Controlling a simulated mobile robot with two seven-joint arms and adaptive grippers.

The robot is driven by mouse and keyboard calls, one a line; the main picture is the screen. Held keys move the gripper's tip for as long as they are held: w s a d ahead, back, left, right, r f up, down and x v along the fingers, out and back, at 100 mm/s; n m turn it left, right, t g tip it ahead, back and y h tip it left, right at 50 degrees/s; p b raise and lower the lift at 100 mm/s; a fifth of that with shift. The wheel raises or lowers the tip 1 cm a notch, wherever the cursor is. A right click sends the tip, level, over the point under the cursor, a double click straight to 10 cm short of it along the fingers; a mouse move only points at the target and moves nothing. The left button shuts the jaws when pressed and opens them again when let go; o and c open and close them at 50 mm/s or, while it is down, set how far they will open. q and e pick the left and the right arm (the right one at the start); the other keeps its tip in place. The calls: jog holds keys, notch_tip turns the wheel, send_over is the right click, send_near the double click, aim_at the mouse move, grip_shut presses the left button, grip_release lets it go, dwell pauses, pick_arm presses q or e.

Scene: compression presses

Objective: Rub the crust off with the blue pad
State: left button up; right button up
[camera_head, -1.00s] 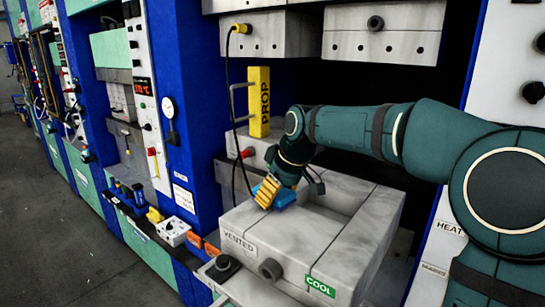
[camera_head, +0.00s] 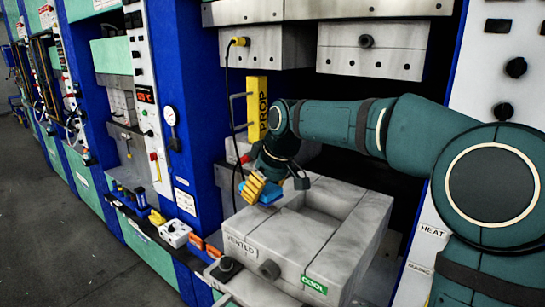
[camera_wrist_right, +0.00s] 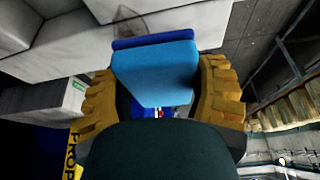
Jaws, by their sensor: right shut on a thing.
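My right gripper (camera_head: 259,190) has yellow ribbed fingers shut on the blue pad (camera_head: 265,193), above the back left part of the grey mould block (camera_head: 287,228). In the right wrist view the pad (camera_wrist_right: 153,72) sits between both fingers, light blue with a darker blue far edge. Just beyond that edge, a faint brownish patch (camera_wrist_right: 124,13) shows on the grey surface; it may be the crust. I cannot tell whether the pad touches the block. The crust does not show in the head view. My left gripper is not in view.
The block carries VENTED and green COOL (camera_head: 314,284) labels and has a deep recess. A yellow PROP post (camera_head: 257,107) and a dark cable stand close behind my gripper. The upper grey platens (camera_head: 372,48) hang above. Blue press frames stand left.

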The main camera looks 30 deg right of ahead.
jog(key=shift+v, duration=0.9)
jog(key=shift+w+r, duration=0.2)
jog(key=shift+r, duration=0.1)
jog(key=shift+w+r, duration=0.2)
jog(key=shift+w, duration=0.05)
jog(key=shift+s+a+r, duration=0.1)
jog(key=shift+s, duration=0.15)
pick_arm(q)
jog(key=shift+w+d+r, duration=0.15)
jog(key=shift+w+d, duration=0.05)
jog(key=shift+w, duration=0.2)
pick_arm(e)
jog(key=shift+w, duration=0.15)
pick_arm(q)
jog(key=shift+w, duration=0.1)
pick_arm(e)
jog(key=shift+a, duration=0.1)
